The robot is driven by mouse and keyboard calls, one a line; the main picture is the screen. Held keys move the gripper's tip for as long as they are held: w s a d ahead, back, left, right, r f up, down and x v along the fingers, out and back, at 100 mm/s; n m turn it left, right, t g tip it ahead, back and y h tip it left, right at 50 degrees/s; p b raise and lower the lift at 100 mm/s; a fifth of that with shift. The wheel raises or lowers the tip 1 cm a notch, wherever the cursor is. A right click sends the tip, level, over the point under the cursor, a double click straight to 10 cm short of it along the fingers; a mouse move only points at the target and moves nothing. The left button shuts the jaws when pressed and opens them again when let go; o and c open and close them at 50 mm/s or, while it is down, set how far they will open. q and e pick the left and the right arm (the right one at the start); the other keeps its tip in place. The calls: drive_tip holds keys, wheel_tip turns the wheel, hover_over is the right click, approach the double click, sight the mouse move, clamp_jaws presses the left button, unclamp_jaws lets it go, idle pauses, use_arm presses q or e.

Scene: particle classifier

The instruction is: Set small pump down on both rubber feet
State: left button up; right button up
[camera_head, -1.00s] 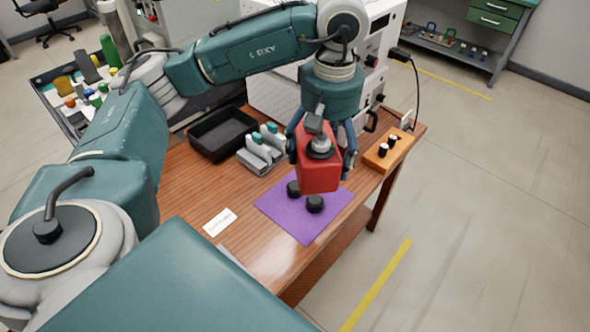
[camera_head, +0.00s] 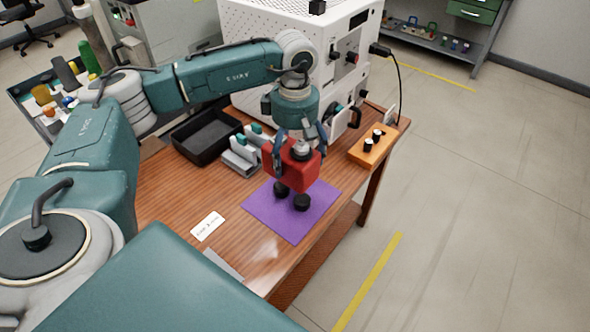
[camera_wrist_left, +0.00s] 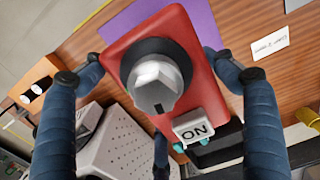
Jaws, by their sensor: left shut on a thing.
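The small pump, a red block (camera_head: 300,172) with a grey knob on top, is held upright above the purple mat (camera_head: 263,212) in the head view. Two black rubber feet (camera_head: 302,202) stand below it on the mat; its lower edge overlaps their tops in the picture, and I cannot tell whether it touches them. My left gripper (camera_head: 294,152) is shut on the pump from above, fingers on opposite sides. The left wrist view shows the pump's red top (camera_wrist_left: 198,85), its knob and an ON plate between the fingers (camera_wrist_left: 158,76); the feet are hidden there. My right gripper is not in view.
A black tray (camera_head: 181,140) and a grey holder (camera_head: 238,168) stand left of the mat. An orange block (camera_head: 366,155) with black knobs is to the right, near the table edge. A white machine (camera_head: 255,75) stands behind. A white card (camera_head: 208,226) lies front left.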

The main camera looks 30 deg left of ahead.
use_arm(q)
wheel_tip(320, 180, down, 2)
drive_tip(key=shift+w+f, duration=0.1)
drive_tip(key=shift+f, duration=0.05)
wheel_tip(320, 180, down, 4)
drive_tip(key=shift+r+p, duration=0.15)
drive_tip(key=shift+p, duration=0.2)
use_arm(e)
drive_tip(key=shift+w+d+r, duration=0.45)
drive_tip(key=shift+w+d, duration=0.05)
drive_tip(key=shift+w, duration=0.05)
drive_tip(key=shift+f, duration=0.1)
use_arm(q)
drive_tip(key=o, duration=1.7)
drive_tip(key=shift+f, duration=0.3)
drive_tip(key=shift+o, duration=0.2)
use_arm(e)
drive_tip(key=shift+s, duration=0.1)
